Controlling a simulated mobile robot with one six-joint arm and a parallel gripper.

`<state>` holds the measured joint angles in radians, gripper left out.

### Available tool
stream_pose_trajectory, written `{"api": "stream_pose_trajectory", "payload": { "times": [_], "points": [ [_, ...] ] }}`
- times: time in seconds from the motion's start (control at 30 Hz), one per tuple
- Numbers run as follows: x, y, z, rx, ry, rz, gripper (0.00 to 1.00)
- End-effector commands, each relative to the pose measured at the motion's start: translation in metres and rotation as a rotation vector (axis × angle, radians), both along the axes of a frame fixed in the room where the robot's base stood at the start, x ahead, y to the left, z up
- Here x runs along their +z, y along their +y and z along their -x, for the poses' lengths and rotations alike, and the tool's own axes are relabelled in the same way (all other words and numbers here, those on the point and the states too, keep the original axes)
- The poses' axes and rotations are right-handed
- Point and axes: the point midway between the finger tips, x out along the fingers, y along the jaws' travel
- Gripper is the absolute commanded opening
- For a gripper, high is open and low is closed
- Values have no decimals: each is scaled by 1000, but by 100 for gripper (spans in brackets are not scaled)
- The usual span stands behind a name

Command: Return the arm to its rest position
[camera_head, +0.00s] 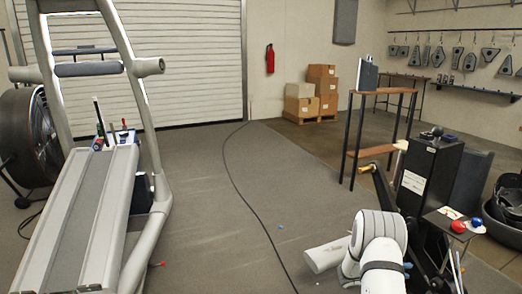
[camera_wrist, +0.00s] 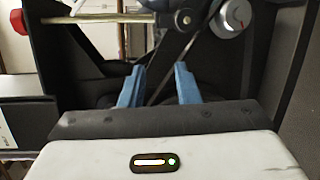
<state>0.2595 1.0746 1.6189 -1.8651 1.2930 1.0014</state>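My gripper (camera_wrist: 158,82) shows in the wrist view as two blue fingers standing apart. No object is clearly held between them; a thin dark band runs behind the gap. Behind the fingers is the dark inside of a black housing. In the head view my white arm is folded at the lower right, in front of the black machine (camera_head: 430,175). My gripper cannot be made out there.
A small side table (camera_head: 447,224) with red and blue round items stands right of my arm. A wood-topped shelf (camera_head: 385,91) stands behind. A treadmill-like machine (camera_head: 75,215) fills the left. The middle floor (camera_head: 210,190) is open, crossed by a dark cable (camera_head: 240,190).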

Motion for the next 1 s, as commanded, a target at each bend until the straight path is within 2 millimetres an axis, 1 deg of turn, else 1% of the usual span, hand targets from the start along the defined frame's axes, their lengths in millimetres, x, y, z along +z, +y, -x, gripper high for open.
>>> {"api": "stream_pose_trajectory", "payload": {
  "times": [0.03,0.07,0.1,0.17,0.2,0.27,0.3,0.37,0.4,0.47,0.5,0.57,0.6,0.67,0.7,0.77,0.8,0.87,0.9,0.97,1.0],
  "points": [
    [51,7,8,-38,-3,-32,29],
    [69,11,14,-61,1,-53,29],
    [93,17,22,-91,4,-84,29],
    [127,27,35,-133,8,-133,29],
    [149,34,45,-158,10,-168,29],
    [181,47,59,-191,11,-225,29],
    [201,55,70,-213,12,-263,29],
    [230,69,85,-239,10,-325,29],
    [249,79,96,-254,8,-367,29],
    [276,95,113,-272,6,-433,29],
    [293,105,124,-283,2,-478,29],
    [318,122,140,-293,-3,-548,29],
    [334,134,152,-298,-8,-596,29],
    [356,151,168,-300,-16,-668,29],
    [371,163,179,-299,-22,-716,29],
    [392,182,196,-293,-32,-792,29],
    [406,194,207,-287,-40,-841,29],
    [425,213,223,-274,-52,-915,29],
    [438,225,233,-261,-62,-965,29],
    [456,244,248,-241,-77,-1042,29],
    [468,256,259,-224,-87,-1091,29]
  ]
}}
